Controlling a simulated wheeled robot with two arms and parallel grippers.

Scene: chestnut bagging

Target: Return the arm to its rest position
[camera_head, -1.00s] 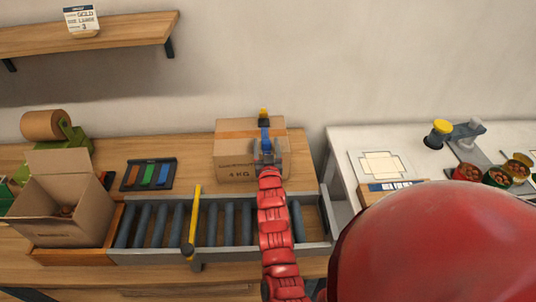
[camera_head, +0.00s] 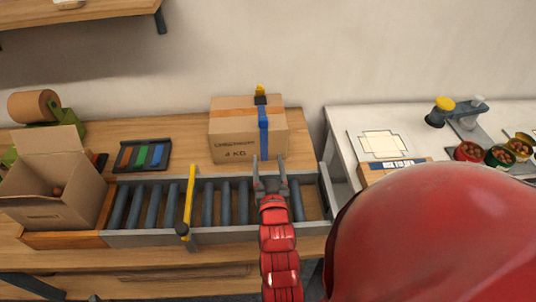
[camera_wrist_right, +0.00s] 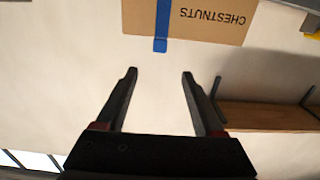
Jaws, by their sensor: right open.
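My right gripper (camera_head: 269,172) is open and empty at the end of the red arm. In the head view it shows in front of the closed cardboard box (camera_head: 235,140), over the far edge of the roller conveyor (camera_head: 208,205). The box is marked 4 KG and has a blue strip (camera_head: 263,132) down its front. In the right wrist view the two fingers (camera_wrist_right: 160,85) are spread with nothing between them. The box (camera_wrist_right: 215,20) shows upside down beyond them, apart from the fingertips. My left gripper is not in view.
An open carton (camera_head: 50,205) stands at the conveyor's left end. A yellow bar (camera_head: 188,200) crosses the rollers. A tray of coloured strips (camera_head: 142,156) lies behind. A white table (camera_head: 350,140) at the right holds bowls of chestnuts (camera_head: 500,156). A shelf (camera_head: 90,12) hangs at the upper left.

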